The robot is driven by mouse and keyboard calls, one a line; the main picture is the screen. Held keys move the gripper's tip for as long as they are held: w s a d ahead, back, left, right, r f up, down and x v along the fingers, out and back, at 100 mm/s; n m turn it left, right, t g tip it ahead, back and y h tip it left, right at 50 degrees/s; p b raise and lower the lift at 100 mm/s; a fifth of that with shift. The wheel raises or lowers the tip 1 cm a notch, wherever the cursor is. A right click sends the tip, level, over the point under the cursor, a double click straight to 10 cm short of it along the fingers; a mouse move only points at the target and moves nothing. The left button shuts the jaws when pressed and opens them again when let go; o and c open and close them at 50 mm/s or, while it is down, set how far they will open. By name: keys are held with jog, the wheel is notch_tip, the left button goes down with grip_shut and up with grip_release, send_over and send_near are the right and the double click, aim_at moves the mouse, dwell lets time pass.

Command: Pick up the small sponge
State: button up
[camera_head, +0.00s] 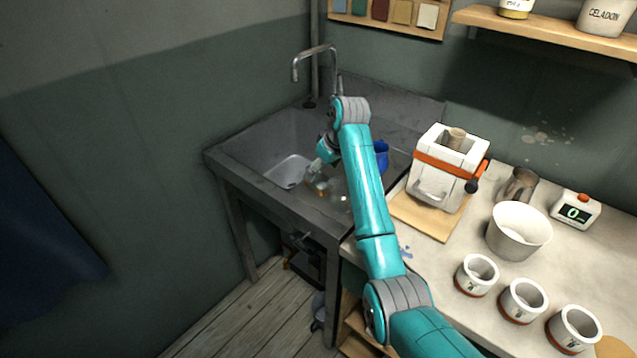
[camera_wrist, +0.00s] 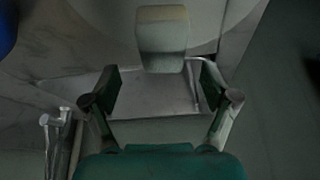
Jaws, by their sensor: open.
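A small pale beige block (camera_wrist: 162,38), which looks like the sponge, is at the top middle of the wrist view. It lies just beyond my fingertips, roughly centred between them. My gripper (camera_wrist: 160,82) is open with nothing between its fingers. In the head view my gripper (camera_head: 318,172) points down into the grey sink (camera_head: 268,148). A small orange-brown patch shows beside it there, too small to make out. Whether the fingers touch the block cannot be told.
A blue vessel (camera_head: 382,156) stands at the right of the sink, partly behind my arm. A tap (camera_head: 315,50) rises at the back. A white box with an orange band (camera_head: 448,172), a white bucket (camera_head: 518,232) and several white cups stand on the right-hand worktop.

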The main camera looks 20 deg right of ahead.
aim_at(319, 179)
jog(key=x, duration=0.4)
jog(key=shift+s+a+f, duration=0.15)
jog(key=shift+f, duration=0.3)
jog(key=c, duration=0.8)
